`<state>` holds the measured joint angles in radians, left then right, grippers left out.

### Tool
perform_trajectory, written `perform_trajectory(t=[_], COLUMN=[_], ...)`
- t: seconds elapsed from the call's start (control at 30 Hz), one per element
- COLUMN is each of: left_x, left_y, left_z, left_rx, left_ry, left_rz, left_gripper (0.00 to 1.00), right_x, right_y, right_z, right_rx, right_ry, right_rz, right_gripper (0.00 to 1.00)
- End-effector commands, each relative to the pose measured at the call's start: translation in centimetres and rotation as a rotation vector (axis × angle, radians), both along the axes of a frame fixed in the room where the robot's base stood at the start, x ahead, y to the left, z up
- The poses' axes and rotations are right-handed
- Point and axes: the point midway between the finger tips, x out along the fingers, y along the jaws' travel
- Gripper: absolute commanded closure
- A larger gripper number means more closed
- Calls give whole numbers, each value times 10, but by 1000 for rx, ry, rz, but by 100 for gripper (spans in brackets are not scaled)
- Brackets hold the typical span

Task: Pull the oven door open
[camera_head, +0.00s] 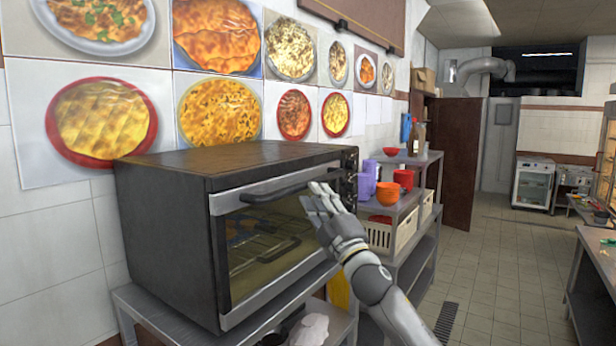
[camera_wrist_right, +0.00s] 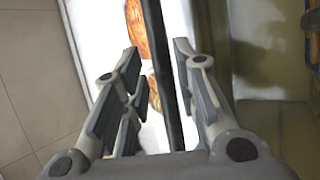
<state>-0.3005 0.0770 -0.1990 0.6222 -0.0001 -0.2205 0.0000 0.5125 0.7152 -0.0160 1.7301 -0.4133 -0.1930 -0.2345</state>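A dark toaster-type oven (camera_head: 165,225) stands on a metal shelf at the left in the head view. Its glass-fronted door (camera_head: 262,248) looks shut, with racks visible inside. The dark bar handle (camera_head: 280,188) runs along the door's top. My right gripper (camera_head: 322,200) is at the handle's right end, in front of the door. In the right wrist view, the handle bar (camera_wrist_right: 160,70) passes between the spread fingers of my right gripper (camera_wrist_right: 158,88), with gaps visible on both sides. The fingers partly hide the handle's right end in the head view. My left gripper is not in view.
A metal shelf unit (camera_head: 412,160) with purple cups, an orange bowl (camera_head: 388,193) and bottles stands right of the oven. A white cloth (camera_head: 310,330) lies on the shelf below. Tiled floor (camera_head: 490,270) is free to the right, before another counter (camera_head: 598,262).

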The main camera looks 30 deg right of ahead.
Motion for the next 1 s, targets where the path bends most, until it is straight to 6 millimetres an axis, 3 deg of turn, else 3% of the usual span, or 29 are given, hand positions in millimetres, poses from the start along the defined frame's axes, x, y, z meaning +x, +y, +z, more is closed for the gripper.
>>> perform_trajectory(t=[0.07, 0.3, 0.77, 1.0], left_x=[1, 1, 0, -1], left_y=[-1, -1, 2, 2], left_z=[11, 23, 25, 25], left_rx=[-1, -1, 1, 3], left_ry=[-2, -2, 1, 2], left_rz=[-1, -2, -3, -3], left_gripper=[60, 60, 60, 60], right_x=[12, 36, 44, 44], right_y=[-1, -3, -3, -3], right_z=[12, 23, 25, 25], right_rx=[5, 4, 2, 2], right_ry=[-1, 1, 2, 2], right_rz=[0, 0, 1, 1], right_gripper=[73, 73, 73, 100])
